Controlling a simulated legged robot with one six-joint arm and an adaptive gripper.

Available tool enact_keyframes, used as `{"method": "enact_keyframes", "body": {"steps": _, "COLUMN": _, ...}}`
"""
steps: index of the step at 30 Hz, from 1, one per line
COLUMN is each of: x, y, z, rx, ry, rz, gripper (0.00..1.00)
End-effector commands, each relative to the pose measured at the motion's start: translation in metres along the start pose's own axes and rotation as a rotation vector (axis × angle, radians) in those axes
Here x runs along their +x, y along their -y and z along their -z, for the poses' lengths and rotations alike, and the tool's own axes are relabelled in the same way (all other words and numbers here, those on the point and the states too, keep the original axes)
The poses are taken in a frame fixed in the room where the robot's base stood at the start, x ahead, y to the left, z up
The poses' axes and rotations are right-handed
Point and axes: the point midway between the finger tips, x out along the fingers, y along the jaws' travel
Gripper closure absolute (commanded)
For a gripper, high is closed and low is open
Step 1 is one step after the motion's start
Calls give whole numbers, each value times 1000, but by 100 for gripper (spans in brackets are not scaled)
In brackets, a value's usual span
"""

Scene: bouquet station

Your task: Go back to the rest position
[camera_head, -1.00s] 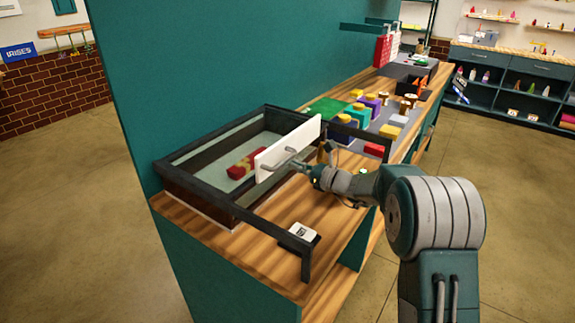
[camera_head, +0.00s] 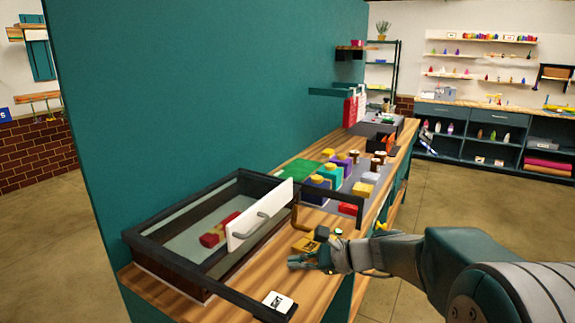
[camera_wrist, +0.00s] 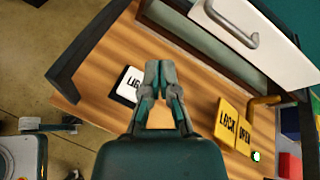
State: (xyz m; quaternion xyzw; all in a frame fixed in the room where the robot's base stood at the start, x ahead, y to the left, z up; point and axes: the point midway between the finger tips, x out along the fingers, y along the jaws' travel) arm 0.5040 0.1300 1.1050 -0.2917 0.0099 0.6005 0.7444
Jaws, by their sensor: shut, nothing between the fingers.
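My gripper (camera_head: 303,262) is shut and empty, above the wooden worktop (camera_head: 222,292). Its fingertips (camera_wrist: 160,70) point at the worktop in the wrist view, touching together. The dark-framed case (camera_head: 160,258) has a glass top and a white panel (camera_head: 240,236) with a grey handle (camera_head: 262,224). The handle also shows in the wrist view (camera_wrist: 235,38), apart from my fingers.
Yellow LOCK and OPEN plates (camera_wrist: 233,126) lie beside the case. Colourful blocks (camera_head: 340,172) stand further back. A teal wall (camera_head: 210,90) rises behind.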

Motion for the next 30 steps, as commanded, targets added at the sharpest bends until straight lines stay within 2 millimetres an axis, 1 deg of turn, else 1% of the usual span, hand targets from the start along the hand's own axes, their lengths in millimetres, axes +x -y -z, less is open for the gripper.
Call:
{"method": "enact_keyframes", "body": {"steps": 1, "x": -7, "y": -15, "z": -12, "rx": -82, "ry": -42, "rz": -39, "gripper": 100}}
{"method": "enact_keyframes", "body": {"steps": 6, "x": -33, "y": -66, "z": -30, "rx": -365, "ry": -201, "rz": -187, "gripper": 100}}
{"method": "enact_keyframes", "body": {"steps": 8, "x": -43, "y": -83, "z": -34, "rx": -466, "ry": -255, "rz": -240, "gripper": 100}}
{"method": "enact_keyframes", "body": {"steps": 12, "x": -71, "y": -121, "z": -38, "rx": -701, "ry": -384, "rz": -366, "gripper": 100}}
{"method": "enact_keyframes", "body": {"steps": 18, "x": -115, "y": -166, "z": -37, "rx": -1034, "ry": -569, "rz": -551, "gripper": 100}}
{"method": "enact_keyframes", "body": {"steps": 21, "x": -138, "y": -185, "z": -35, "rx": -1197, "ry": -662, "rz": -650, "gripper": 100}}
{"method": "enact_keyframes", "body": {"steps": 24, "x": -159, "y": -199, "z": -32, "rx": -1342, "ry": -749, "rz": -744, "gripper": 100}}
{"method": "enact_keyframes", "body": {"steps": 27, "x": -175, "y": -209, "z": -29, "rx": -1445, "ry": -814, "rz": -822, "gripper": 100}}
{"method": "enact_keyframes", "body": {"steps": 30, "x": -184, "y": -213, "z": -27, "rx": -1504, "ry": -852, "rz": -867, "gripper": 100}}
